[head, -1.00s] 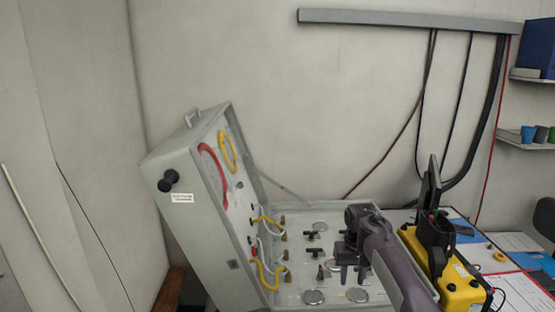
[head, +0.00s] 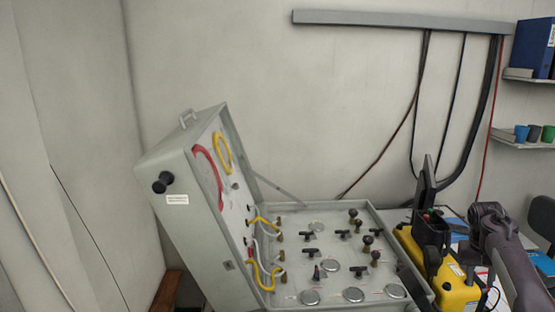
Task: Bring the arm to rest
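My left gripper is not in view. The grey air panel case (head: 335,292) stands open, with black valve knobs, T-handles and round gauges on its face. Its raised lid (head: 190,225) leans to the left and carries red, yellow and white hoses.
A yellow device (head: 455,293) with a black upright part stands just right of the case, close to my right arm. Blue and red-edged papers lie on the desk behind. Shelves (head: 522,143) with cups and a blue binder (head: 533,45) are at the far right. Cables hang on the wall.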

